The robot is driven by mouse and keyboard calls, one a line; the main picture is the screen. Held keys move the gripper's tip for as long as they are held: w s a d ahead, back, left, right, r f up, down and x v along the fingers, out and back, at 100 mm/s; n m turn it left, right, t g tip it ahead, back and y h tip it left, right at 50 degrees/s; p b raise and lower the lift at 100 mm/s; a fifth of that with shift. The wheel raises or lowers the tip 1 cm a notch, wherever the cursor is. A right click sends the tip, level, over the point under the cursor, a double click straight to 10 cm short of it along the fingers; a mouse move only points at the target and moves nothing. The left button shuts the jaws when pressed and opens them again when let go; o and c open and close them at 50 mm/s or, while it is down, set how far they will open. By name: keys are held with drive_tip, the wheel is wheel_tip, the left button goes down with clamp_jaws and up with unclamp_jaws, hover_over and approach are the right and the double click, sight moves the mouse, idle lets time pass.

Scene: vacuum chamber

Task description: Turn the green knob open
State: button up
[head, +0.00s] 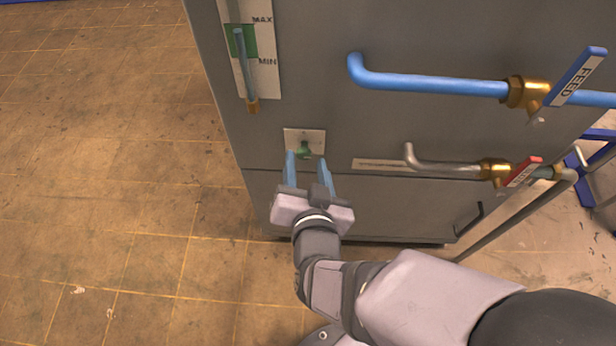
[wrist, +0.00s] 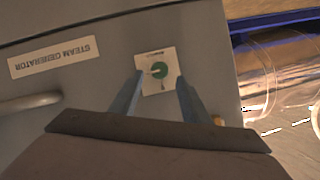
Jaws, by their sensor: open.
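The green knob (head: 304,150) sits on a small pale plate (head: 291,136) on the front of the grey cabinet. I cannot tell whether the fingertips touch the plate.
The grey cabinet (head: 310,75) carries a level gauge (head: 267,75) at upper left. A blue pipe (head: 430,84) with a FEED lever (head: 577,76) and a grey pipe with a red lever (head: 523,171) stick out at right. The tiled floor (head: 110,130) at left is clear.

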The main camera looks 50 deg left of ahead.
drive_tip(key=b+v, duration=0.4)
drive_tip(key=b, duration=0.3)
drive_tip(key=shift+d+f+b, duration=0.15)
drive_tip(key=shift+b, duration=0.15)
drive_tip(key=shift+s, duration=0.1)
idle(0.4)
